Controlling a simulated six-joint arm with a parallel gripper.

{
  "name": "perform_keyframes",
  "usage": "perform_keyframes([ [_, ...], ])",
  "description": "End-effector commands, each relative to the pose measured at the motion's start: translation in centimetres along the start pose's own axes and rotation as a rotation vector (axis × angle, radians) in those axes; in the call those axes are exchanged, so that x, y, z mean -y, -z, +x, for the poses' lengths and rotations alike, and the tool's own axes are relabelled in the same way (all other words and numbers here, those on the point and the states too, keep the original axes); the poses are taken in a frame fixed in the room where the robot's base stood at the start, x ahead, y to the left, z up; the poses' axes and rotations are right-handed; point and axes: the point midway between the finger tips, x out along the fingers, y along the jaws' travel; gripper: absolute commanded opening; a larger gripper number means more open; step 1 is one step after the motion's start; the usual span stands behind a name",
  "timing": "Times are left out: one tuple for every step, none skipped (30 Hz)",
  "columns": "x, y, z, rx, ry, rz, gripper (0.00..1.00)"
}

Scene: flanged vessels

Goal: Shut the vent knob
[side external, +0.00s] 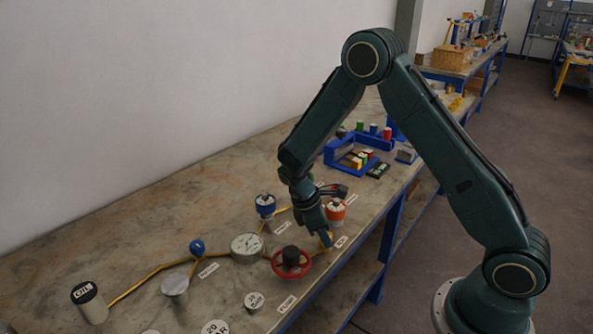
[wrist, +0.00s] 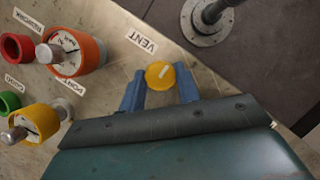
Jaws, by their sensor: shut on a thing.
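The vent knob (wrist: 160,75) is a small round yellow knob with a white line across its top, beside the VENT label (wrist: 141,40) in the wrist view. The white line lies at a slant, rising to the right. My gripper (wrist: 160,86) has its two blue fingers on either side of the knob and is shut on it. In the side external view my gripper (side external: 326,239) points down near the bench's front edge, and its fingers hide most of the knob.
A red handwheel (side external: 291,263) stands close left of my gripper, and an orange-collared gauge (side external: 335,210) close behind it. The wrist view shows a yellow gauge (wrist: 36,121) and a grey flanged post (wrist: 208,26).

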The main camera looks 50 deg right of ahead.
Motion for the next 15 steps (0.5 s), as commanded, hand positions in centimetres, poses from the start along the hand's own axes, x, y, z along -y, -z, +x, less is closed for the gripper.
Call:
perform_keyframes([
  [-0.05,0.12,-0.04,-0.004,-0.003,-0.004,0.1],
  [-0.05,0.12,-0.04,-0.004,-0.003,-0.004,0.1],
  [-0.05,0.12,-0.04,-0.004,-0.003,-0.004,0.1],
  [-0.05,0.12,-0.04,-0.004,-0.003,-0.004,0.09],
  [-0.05,0.12,-0.04,-0.004,-0.003,-0.004,0.09],
  [-0.05,0.13,-0.04,-0.004,-0.003,-0.004,0.09],
  [-0.04,0.13,-0.04,-0.004,-0.003,-0.004,0.09],
  [-0.04,0.13,-0.03,-0.004,-0.002,-0.004,0.09],
  [-0.04,0.13,-0.03,-0.004,-0.002,-0.004,0.34],
  [-0.04,0.13,-0.03,-0.004,-0.002,-0.004,0.4],
  [-0.03,0.12,-0.03,-0.003,-0.002,-0.003,0.46],
  [-0.03,0.11,-0.03,-0.003,-0.002,-0.003,0.54],
  [-0.02,0.1,-0.02,-0.003,-0.001,-0.003,0.54],
  [-0.02,0.09,-0.02,-0.003,-0.001,-0.003,0.54],
  [-0.01,0.08,-0.01,-0.002,-0.001,-0.002,0.54],
])
